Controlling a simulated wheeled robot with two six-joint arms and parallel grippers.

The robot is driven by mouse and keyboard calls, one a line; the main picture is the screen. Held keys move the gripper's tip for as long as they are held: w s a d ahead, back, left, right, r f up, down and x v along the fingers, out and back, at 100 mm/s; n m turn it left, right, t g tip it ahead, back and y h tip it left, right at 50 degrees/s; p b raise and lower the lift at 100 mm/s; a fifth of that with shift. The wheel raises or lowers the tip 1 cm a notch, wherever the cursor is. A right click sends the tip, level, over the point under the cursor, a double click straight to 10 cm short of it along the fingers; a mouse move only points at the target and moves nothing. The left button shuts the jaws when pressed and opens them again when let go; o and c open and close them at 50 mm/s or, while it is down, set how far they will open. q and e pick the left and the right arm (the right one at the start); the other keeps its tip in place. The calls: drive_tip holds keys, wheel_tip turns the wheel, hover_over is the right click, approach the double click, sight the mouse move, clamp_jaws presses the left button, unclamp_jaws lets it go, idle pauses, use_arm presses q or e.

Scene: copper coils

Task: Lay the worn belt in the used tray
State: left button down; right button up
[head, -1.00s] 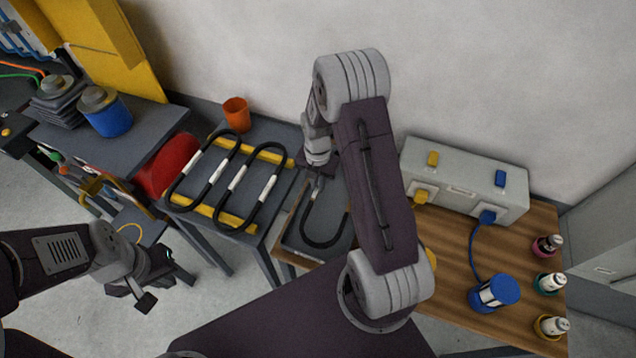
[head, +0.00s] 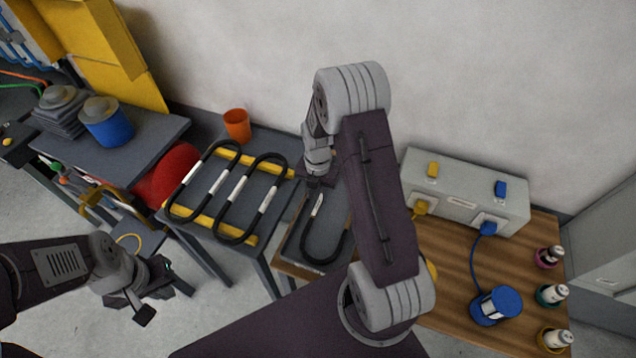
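A dark U-shaped belt with a pale label (head: 317,206) lies in a shallow grey tray (head: 292,238) in the middle of the head view. I take it for the worn belt in the used tray. My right gripper (head: 315,182) points down at the upper left end of this belt. The fingertips are small and partly hidden, so I cannot tell whether they touch the belt or are open. My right forearm hides the tray's right side. My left gripper (head: 140,305) hangs over the floor at lower left, away from the belt; its finger gap is unclear.
Two dark belt loops with white labels (head: 231,195) lie across yellow bars on a grey table left of the tray. An orange cup (head: 237,125) stands behind them. At right, a wooden bench (head: 445,270) carries a grey box (head: 465,195), a blue device (head: 495,305) and several bottles.

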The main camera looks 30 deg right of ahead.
wheel_tip(320, 180, up, 12)
drive_tip(key=s+a+f+m, duration=0.1)
drive_tip(key=s+a+m, duration=0.2)
drive_tip(key=m, duration=1)
drive_tip(key=s+a+m+t, duration=0.1)
drive_tip(key=s+a+m, duration=0.3)
drive_tip(key=s+m, duration=0.5)
drive_tip(key=m, duration=0.4)
drive_tip(key=shift+s+a+f, duration=0.3)
drive_tip(key=shift+s+f, duration=0.05)
drive_tip(key=shift+s, duration=0.05)
